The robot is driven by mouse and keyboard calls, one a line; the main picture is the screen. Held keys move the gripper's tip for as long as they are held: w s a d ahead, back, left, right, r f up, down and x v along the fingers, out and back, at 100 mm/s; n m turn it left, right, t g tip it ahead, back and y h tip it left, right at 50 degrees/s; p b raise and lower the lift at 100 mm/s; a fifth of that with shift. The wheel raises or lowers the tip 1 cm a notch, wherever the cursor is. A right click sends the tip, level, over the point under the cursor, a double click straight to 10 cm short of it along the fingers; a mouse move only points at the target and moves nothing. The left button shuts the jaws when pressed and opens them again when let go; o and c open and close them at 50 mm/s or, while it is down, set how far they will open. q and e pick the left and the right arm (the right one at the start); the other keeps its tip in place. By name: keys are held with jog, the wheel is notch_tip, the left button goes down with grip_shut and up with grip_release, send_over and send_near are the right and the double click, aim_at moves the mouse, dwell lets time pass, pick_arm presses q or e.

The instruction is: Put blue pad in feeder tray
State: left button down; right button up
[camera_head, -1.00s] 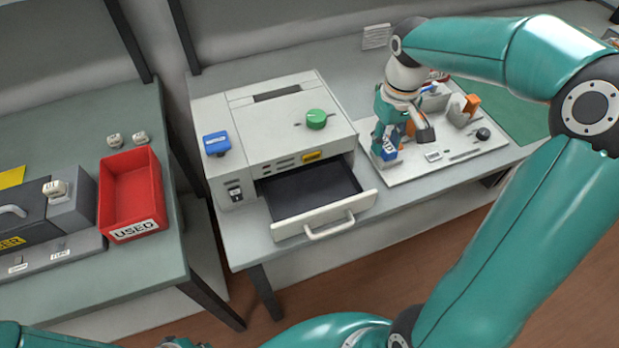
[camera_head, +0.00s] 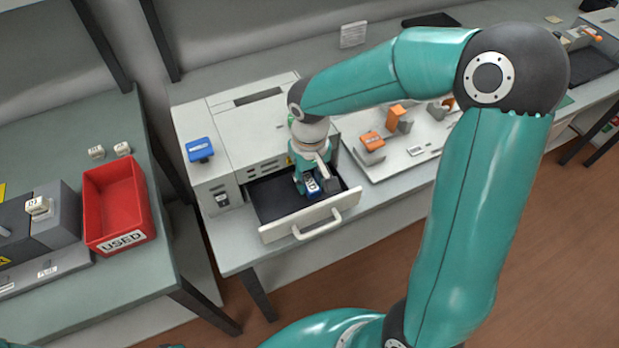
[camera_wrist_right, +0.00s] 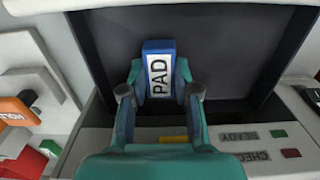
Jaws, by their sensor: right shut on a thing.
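The blue pad (camera_wrist_right: 158,68) has a white label reading PAD and is held between the fingers of my right gripper (camera_wrist_right: 159,95) in the right wrist view. In the head view the right gripper (camera_head: 311,187) is over the open feeder tray (camera_head: 299,221), with the blue pad (camera_head: 313,184) at its tips. The tray is a dark-floored drawer pulled out of the grey printer (camera_head: 240,130). I cannot tell whether the pad touches the tray floor (camera_wrist_right: 225,45). My left gripper is not in view.
A blue knob (camera_head: 199,150) sits on top of the printer. A white board (camera_head: 405,155) with orange-marked parts lies to its right. A red bin (camera_head: 118,201) labelled USED stands on the left table. My right arm crosses the right side of the view.

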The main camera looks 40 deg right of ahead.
aim_at(310, 182)
jog(key=shift+f, duration=0.2)
jog(key=o, duration=0.9)
jog(key=shift+o, duration=0.2)
jog(key=shift+r, duration=0.1)
jog(key=shift+r, duration=0.25)
notch_tip(310, 182, up, 12)
jog(key=shift+f+p, duration=0.15)
jog(key=shift+p, duration=0.2)
